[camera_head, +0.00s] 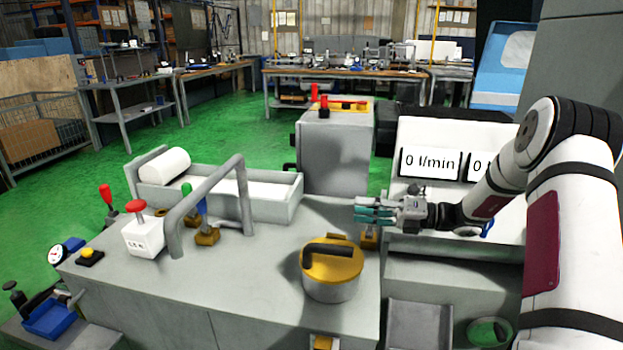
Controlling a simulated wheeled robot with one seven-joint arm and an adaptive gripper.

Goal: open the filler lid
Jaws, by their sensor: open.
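The filler lid (345,263) is a round yellow cover with a black bar handle (328,252) across its top. It sits flat on a short grey cylindrical filler neck (330,291) on the grey machine top, right of centre in the head view. My gripper (358,211) is above and to the right of the lid, apart from it, with its teal fingertips pointing left. Its fingers are open, and I see nothing between them. The arm comes in from the right edge.
A grey bent-tube rail (240,185) stands left of the lid. Near it are a blue-handled valve (206,236), a white box with a red button (143,236) and a tray with a white roll (164,166). A display panel (436,132) reading "0 l/min" stands behind the gripper.

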